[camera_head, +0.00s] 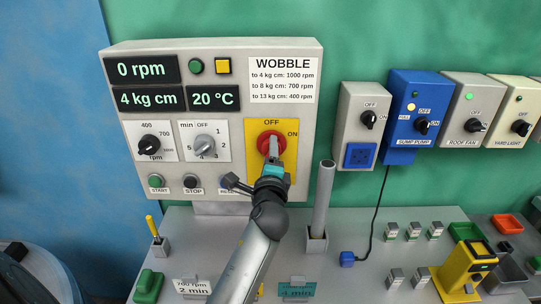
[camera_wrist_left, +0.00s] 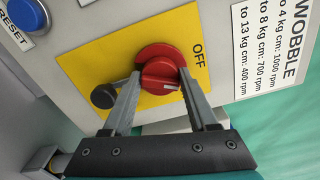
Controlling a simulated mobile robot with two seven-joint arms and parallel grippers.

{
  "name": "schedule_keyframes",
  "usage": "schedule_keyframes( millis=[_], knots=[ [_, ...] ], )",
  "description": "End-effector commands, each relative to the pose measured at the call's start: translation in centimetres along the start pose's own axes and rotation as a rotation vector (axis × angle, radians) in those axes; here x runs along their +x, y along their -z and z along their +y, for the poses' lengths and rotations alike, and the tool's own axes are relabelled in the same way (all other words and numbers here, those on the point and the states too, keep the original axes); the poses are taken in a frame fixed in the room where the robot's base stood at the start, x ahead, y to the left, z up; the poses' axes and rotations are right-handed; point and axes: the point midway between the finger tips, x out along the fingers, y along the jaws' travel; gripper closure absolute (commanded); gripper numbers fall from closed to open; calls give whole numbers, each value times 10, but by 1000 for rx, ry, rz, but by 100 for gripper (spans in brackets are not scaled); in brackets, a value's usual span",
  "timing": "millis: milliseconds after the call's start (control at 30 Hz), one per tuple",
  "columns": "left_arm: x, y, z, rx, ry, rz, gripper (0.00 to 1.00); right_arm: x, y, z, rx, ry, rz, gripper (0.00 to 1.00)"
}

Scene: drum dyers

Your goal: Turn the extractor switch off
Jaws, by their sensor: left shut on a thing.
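The extractor switch is a red rotary knob (camera_head: 271,137) on a yellow plate (camera_head: 291,157), with OFF printed above and ON at its upper right. In the left wrist view the red knob (camera_wrist_left: 160,70) sits between the fingers of my left gripper (camera_wrist_left: 155,93), which is shut on its grip. A short white mark on the knob faces the gripper side, away from straight at the OFF label (camera_wrist_left: 198,52). The ON label is hidden in that view. In the head view my left gripper (camera_head: 270,165) covers the lower part of the switch. My right gripper is not in view.
The grey control panel (camera_head: 222,60) holds other dials and buttons. Wall switch boxes for sump pump (camera_head: 415,100), roof fan and yard light stand to the right. A grey upright tube (camera_head: 323,200) stands close right of my left arm. A dark round piece (camera_wrist_left: 104,96) is beside the fingers.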

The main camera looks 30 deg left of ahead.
Motion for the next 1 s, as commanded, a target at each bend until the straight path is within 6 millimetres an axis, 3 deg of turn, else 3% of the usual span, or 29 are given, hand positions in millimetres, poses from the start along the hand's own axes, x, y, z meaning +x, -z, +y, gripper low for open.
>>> schedule_keyframes(
  millis=[500,1000],
  knots=[
    [0,1,2,-403,-3,1,97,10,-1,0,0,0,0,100],
    [0,1,2,-517,-3,0,97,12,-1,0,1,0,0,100]
  ],
)
